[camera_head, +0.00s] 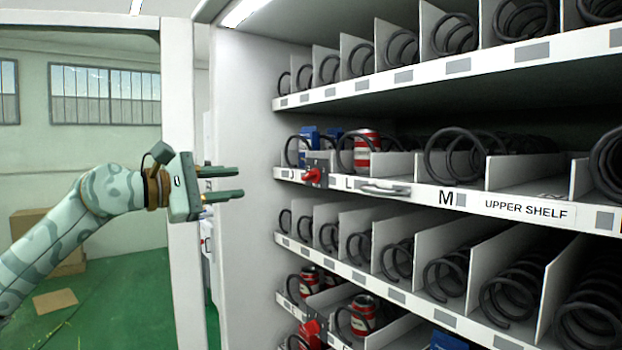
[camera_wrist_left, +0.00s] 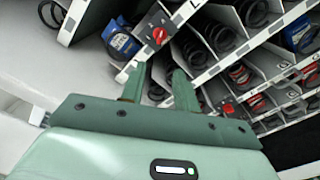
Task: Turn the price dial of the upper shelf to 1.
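The upper shelf (camera_head: 395,190) of the vending machine carries a label reading UPPER SHELF (camera_head: 527,209). Its price dial (camera_head: 314,175) is a red knob on a dark plate near the shelf's left end; it also shows in the left wrist view (camera_wrist_left: 159,36). The number it points to is too small to read. My left gripper (camera_head: 240,182) is open and empty, left of the dial and apart from it, fingers pointing right toward the shelf front. In the left wrist view its fingers (camera_wrist_left: 157,80) are parted below the dial. My right gripper is in neither view.
A metal handle (camera_head: 385,188) sits on the upper shelf front, right of the dial. A second red dial (camera_head: 312,328) is on a lower shelf. Cans (camera_head: 366,152) and blue packets stand among coils. The machine's side wall (camera_head: 245,120) is behind the gripper.

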